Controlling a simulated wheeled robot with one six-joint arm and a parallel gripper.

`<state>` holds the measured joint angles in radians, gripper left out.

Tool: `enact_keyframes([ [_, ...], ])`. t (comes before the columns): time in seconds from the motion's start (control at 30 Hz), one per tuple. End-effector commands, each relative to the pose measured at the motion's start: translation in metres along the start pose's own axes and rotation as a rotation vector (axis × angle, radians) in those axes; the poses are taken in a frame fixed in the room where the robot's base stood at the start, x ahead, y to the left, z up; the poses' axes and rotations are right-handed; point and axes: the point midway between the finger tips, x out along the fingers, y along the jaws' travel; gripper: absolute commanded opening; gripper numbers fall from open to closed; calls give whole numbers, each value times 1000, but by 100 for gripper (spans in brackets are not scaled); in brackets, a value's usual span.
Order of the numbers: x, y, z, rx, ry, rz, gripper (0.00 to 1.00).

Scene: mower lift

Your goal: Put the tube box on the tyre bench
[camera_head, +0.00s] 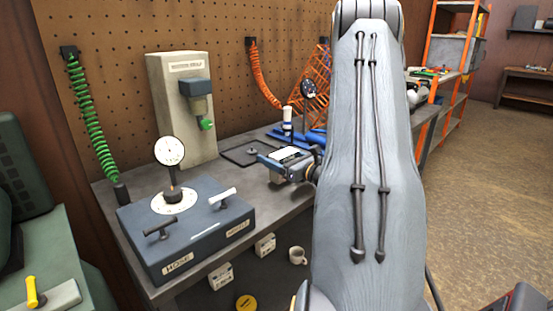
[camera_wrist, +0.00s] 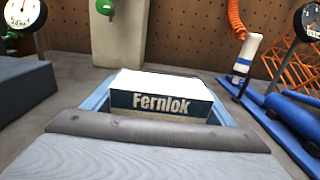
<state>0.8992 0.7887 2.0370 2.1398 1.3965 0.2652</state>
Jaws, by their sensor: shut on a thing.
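My gripper (camera_head: 283,168) is shut on a box with a white top and a dark blue side marked "Fernlok", taken to be the tube box (camera_wrist: 160,85). In the wrist view the blue jaws show at both sides of the box. In the head view the white top of the box (camera_head: 287,153) shows at my gripper, over the back right part of a grey workbench (camera_head: 105,190). I cannot tell whether the box touches the bench. No label shows whether this is the tyre bench. My arm hides part of the bench's right side.
A blue gauge unit (camera_head: 185,235) stands at the bench's front left, a beige dispenser (camera_head: 183,105) behind it. Boxes (camera_head: 220,276) and a mug (camera_head: 297,256) sit below.

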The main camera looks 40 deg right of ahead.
Motion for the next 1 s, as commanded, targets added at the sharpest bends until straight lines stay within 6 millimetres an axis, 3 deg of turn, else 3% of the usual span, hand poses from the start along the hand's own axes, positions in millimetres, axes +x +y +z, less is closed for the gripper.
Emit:
enact_keyframes([
  [0.1, 0, -1, -9, 1, 0, -1, 50],
  [0.5, 0, 0, -14, -1, -1, -1, 50],
  [0.53, 0, 0, -14, 0, 0, -1, 80],
  [0.63, 0, 0, -14, 0, 0, -1, 96],
  [1.0, 0, 0, -10, 0, 0, -1, 97],
])
